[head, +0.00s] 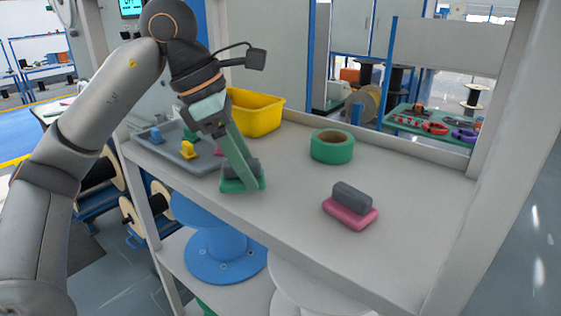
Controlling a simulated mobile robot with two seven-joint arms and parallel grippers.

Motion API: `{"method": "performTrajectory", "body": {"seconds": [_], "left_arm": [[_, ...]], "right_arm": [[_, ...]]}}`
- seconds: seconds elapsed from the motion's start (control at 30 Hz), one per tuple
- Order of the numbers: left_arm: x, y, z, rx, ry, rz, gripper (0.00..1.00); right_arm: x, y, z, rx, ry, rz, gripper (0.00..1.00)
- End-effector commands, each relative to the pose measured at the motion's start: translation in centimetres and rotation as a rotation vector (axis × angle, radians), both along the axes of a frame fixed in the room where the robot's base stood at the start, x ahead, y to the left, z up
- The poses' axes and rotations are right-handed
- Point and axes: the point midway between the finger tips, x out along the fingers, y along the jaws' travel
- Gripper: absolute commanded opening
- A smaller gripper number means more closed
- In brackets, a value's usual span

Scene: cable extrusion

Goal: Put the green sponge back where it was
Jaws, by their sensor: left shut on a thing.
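The green sponge (234,187) is a flat green pad with a dark grey block on top, near the front edge of the shelf, left of centre. My left gripper (245,173) reaches down over it from the upper left and is shut on it, with a green finger covering part of the grey block. The sponge sits at or just above the shelf surface; I cannot tell whether it touches. My right gripper is out of view.
A similar pink sponge (350,214) with a grey block lies to the right. A green tape roll (332,147) stands behind. A grey tray (173,156) with small coloured pieces and a yellow bin (257,114) are at left and back. The shelf's right part (425,205) is clear.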

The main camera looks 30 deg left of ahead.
Motion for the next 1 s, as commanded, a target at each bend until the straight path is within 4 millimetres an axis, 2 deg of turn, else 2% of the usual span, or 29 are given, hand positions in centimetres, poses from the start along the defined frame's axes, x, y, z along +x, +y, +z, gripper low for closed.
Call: {"method": "performTrajectory", "body": {"seconds": [0.27, 0.47, 0.53, 0.6, 0.93, 0.97, 1.0], "left_arm": [[1.5, -1.7, 0.1, -0.001, -0.001, -0.001, 0.17], [3.7, -4.3, 0.2, 0.000, 0.001, -0.004, 0.17], [3.6, -4.0, -1.2, 0.001, 0.002, 0.004, 0.17], [3.6, -4.0, -1.6, 0.001, 0.000, 0.004, 0.17], [3.6, -4.0, -2.0, 0.000, 0.000, 0.002, 0.17], [3.6, -4.0, -1.9, 0.000, 0.000, 0.002, 0.64], [3.6, -4.0, -1.8, 0.000, 0.000, 0.002, 0.68]], "right_arm": [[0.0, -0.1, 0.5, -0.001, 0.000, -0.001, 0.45], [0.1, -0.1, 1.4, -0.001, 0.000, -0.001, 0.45], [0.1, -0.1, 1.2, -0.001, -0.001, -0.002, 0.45], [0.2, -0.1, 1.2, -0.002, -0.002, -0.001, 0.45], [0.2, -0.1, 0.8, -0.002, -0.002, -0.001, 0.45], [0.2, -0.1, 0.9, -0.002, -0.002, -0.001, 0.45], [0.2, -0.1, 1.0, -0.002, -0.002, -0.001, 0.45]]}}
